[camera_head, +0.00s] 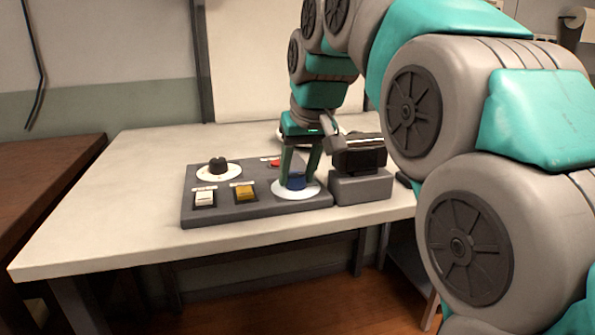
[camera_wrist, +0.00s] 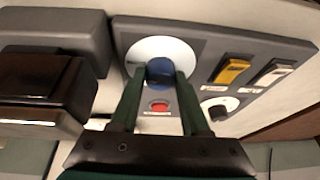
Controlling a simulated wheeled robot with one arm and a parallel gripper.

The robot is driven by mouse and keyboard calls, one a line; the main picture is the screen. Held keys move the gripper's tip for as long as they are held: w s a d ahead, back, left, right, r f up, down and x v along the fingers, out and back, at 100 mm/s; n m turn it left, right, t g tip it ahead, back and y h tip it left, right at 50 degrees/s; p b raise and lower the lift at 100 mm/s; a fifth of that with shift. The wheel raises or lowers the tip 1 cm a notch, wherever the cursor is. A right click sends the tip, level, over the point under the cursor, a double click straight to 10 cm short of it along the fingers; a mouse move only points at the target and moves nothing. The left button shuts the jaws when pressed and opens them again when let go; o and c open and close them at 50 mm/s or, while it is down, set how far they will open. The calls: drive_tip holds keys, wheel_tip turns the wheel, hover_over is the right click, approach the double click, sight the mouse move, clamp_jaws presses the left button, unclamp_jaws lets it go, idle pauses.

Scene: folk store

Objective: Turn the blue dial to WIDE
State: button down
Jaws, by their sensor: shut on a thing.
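The blue dial (camera_head: 296,181) sits on a round white plate (camera_head: 285,193) at the right end of a dark grey control panel (camera_head: 240,213). My gripper (camera_head: 299,178) points down from above, with its two green fingers on either side of the dial. In the wrist view the fingertips close on the sides of the blue dial (camera_wrist: 160,72), and the white plate (camera_wrist: 148,50) shows around it. My gripper is shut on the dial. I cannot read any marking around the dial, so its setting cannot be told.
The panel also holds a black dial (camera_head: 218,166), a white switch (camera_head: 205,198), a yellow switch (camera_head: 245,193) and a red button (camera_head: 275,163). A dark device on a grey block (camera_head: 360,188) stands close to the panel's right. The table's left side (camera_head: 120,210) is clear.

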drive_tip(key=shift+n+g+y+b, duration=0.3)
drive_tip(key=shift+n+y, duration=0.3)
drive_tip(key=shift+n, duration=0.9)
drive_tip(key=shift+c, duration=1.9)
unclamp_jaws()
drive_tip(key=shift+d+r, duration=0.1)
drive_tip(key=shift+r, duration=0.05)
drive_tip(key=v, duration=0.7)
drive_tip(key=shift+r, duration=0.25)
